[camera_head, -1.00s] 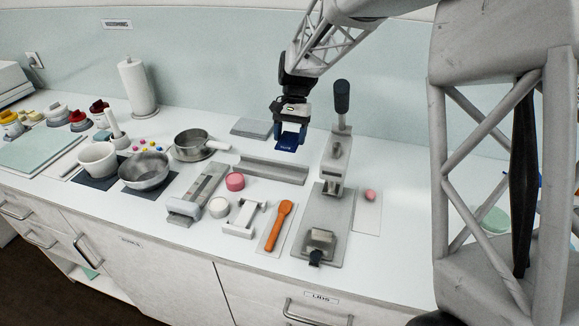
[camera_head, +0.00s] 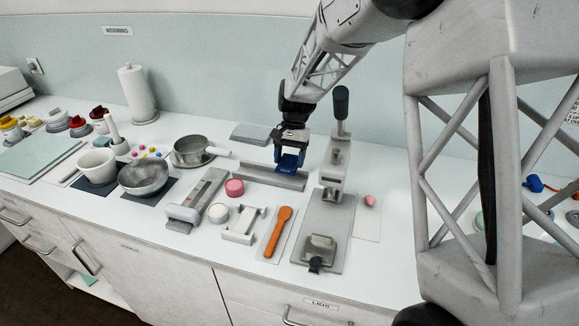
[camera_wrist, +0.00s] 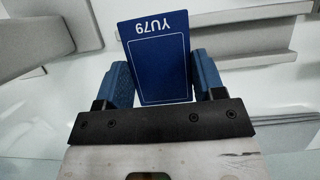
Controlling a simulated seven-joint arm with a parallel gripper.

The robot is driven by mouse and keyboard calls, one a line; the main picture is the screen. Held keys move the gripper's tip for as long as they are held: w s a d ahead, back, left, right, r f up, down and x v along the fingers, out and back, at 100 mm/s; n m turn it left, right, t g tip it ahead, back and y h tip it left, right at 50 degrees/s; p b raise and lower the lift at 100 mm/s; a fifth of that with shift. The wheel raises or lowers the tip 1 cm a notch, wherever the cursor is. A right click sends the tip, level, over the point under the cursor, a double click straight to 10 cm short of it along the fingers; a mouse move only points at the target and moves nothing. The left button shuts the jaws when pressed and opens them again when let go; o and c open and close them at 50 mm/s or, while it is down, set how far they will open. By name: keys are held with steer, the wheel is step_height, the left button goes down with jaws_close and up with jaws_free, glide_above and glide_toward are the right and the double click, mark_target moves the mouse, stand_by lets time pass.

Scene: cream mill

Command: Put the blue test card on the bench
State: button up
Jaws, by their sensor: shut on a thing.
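The blue test card (camera_wrist: 160,62) stands between the two blue fingers of my gripper (camera_wrist: 160,85) in the wrist view, with white lettering at its top edge. The white bench (camera_head: 190,262) runs under everything.
A grey press with a dark handle (camera_head: 341,105) stands close to the right of my gripper. A steel pan (camera_head: 192,148), a pink jar (camera_head: 235,187) and an orange spoon (camera_head: 279,230) are on the bench. A flat grey slab (camera_head: 250,133) lies behind.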

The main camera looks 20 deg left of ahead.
mark_target(290, 159)
steer(key=shift+f, duration=1.6)
steer(key=shift+f, duration=0.35)
steer(key=o, duration=0.9)
steer(key=shift+v, duration=4.05)
steer(key=shift+o, duration=0.4)
